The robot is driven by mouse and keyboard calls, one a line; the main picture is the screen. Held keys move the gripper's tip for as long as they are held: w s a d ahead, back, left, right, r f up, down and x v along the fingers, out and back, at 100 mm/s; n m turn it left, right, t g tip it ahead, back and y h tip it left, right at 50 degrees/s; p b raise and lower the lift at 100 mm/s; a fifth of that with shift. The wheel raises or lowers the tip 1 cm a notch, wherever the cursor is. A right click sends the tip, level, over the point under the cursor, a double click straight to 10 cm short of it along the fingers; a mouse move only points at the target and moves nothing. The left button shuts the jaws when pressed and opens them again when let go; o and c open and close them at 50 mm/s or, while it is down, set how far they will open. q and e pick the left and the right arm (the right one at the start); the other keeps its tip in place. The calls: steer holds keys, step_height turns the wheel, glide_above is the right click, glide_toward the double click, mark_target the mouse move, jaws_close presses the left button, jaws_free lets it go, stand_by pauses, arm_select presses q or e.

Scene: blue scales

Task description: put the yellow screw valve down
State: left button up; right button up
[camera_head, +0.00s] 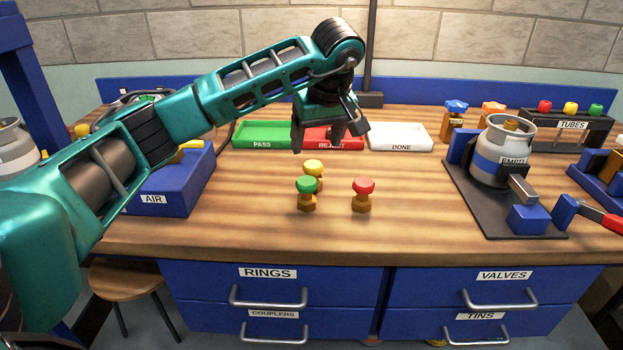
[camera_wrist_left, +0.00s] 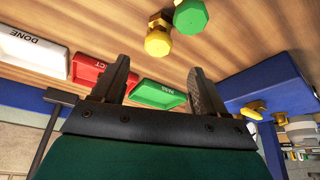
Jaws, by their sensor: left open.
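The yellow screw valve (camera_head: 313,170) stands upright on the wooden table, just behind the green screw valve (camera_head: 306,193), which partly covers it. The red screw valve (camera_head: 362,194) stands to their right. In the left wrist view the yellow valve (camera_wrist_left: 158,38) and the green valve (camera_wrist_left: 190,16) show beyond the fingers, close together. My left gripper (camera_head: 327,145) is open and empty, above and behind the yellow valve, in front of the reject tray. Its fingers (camera_wrist_left: 155,85) are apart with nothing between them. My right gripper is not in view.
Behind are the green PASS tray (camera_head: 262,143), the red REJECT tray (camera_head: 318,147) and the white DONE tray (camera_head: 400,147). A blue AIR box (camera_head: 172,190) stands left. A gas canister (camera_head: 502,152) on a dark stand is right. The table's front middle is clear.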

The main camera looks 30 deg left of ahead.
mark_target(313, 164)
arm_select(q)
steer(key=x, duration=0.5)
steer(key=shift+d+b+x, duration=0.1)
steer(key=shift+b+x, duration=0.1)
steer(key=shift+x, duration=1.15)
steer(key=shift+d+b+x, duration=0.15)
steer(key=shift+b+x, duration=0.05)
steer(key=shift+x, duration=1.15)
steer(key=shift+c, duration=0.5)
steer(key=c, duration=1.2)
steer(key=shift+o, duration=0.2)
step_height(313, 164, up, 19)
steer(key=p, duration=0.2)
steer(key=s+d+f+m+t+h+p, duration=0.1)
steer(key=s+d+f+m+h+p, duration=0.1)
steer(key=s+d+f+m, duration=0.8)
steer(key=s+d+f+h, duration=0.1)
steer(key=s+d+f, duration=0.4)
steer(key=d, duration=0.1)
steer(key=shift+f+m+t+h+p, duration=0.35)
steer(key=shift+m+t+h, duration=0.05)
